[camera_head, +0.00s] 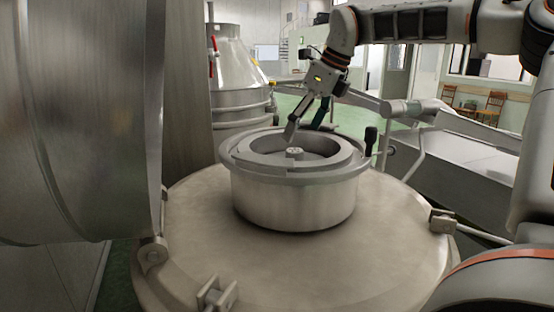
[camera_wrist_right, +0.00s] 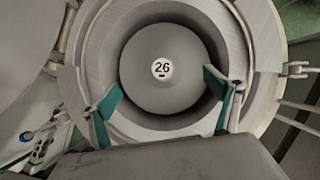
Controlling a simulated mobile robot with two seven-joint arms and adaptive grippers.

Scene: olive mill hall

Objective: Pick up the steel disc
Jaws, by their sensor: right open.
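The steel disc (camera_wrist_right: 165,96) is round and grey with a white label reading 26 at its centre. It sits inside a round steel housing (camera_wrist_right: 240,40). In the head view only part of the disc shows, with its small raised centre (camera_head: 294,151), inside the housing (camera_head: 295,204). My right gripper (camera_head: 306,127) is open over the housing's opening. In the right wrist view its green-padded fingers (camera_wrist_right: 163,84) are spread to either side of the disc's lower part, with nothing between them. Whether the fingertips touch anything is unclear. My left gripper is not in view.
The housing stands on a wide round steel lid (camera_head: 300,262) with clamps at its edge. A large steel drum (camera_head: 80,120) fills the left side. A conical steel vessel (camera_head: 238,75) stands behind. A black-knobbed handle (camera_head: 370,140) rises right of the housing.

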